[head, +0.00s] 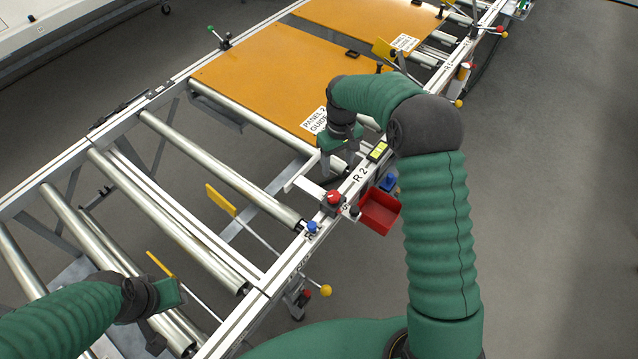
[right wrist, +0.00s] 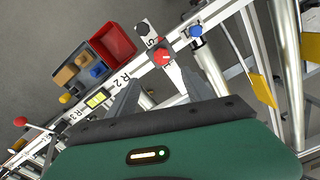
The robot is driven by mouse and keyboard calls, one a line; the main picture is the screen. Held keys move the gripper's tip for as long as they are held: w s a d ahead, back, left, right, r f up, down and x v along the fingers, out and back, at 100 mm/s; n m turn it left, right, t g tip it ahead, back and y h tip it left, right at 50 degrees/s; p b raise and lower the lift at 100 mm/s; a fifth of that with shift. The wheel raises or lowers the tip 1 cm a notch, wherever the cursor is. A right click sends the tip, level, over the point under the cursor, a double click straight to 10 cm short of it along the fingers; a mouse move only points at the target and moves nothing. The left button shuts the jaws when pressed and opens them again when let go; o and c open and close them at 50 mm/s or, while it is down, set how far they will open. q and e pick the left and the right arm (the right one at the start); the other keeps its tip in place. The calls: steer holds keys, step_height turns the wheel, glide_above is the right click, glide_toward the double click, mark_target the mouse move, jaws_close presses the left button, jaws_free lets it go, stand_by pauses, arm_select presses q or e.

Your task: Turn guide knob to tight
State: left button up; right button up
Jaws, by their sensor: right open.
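A red knob (head: 333,198) sits on a grey block on the near rail by the "R 2" label; it also shows in the right wrist view (right wrist: 161,55). A blue knob (head: 311,227) is beside it on the rail, also in the right wrist view (right wrist: 195,32). I cannot tell which is the guide knob, or how tight either is. My right gripper (head: 340,160) is open and empty above the rail, beyond the red knob and apart from it. In the right wrist view, its fingers (right wrist: 160,92) point toward the red knob. My left gripper (head: 168,294) is over the rollers at lower left.
A red bin (head: 380,211) hangs on the rail's outer side beside a blue item (head: 388,182). Orange panels (head: 262,75) lie on the rollers beyond. A yellow paddle (head: 221,200) and a yellow ball lever (head: 326,291) stick out nearby. The floor at right is clear.

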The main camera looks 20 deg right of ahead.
mark_target(334, 195)
steer(key=f, duration=0.4)
steer(key=f+p, duration=0.1)
steer(key=f, duration=0.4)
steer(key=a+f, duration=0.1)
steer(key=f, duration=0.4)
steer(key=shift+p, duration=0.35)
steer(key=shift+s+d+f, duration=0.2)
steer(key=shift+s+f, duration=0.05)
steer(key=shift+f, duration=0.2)
steer(key=shift+w+d+f, duration=0.1)
steer(key=shift+d, duration=0.15)
steer(key=shift+a, duration=0.1)
steer(key=c, duration=0.3)
steer(key=shift+a, duration=0.15)
steer(key=c, duration=0.5)
jaws_close()
arm_select(q)
steer(key=shift+v, duration=0.95)
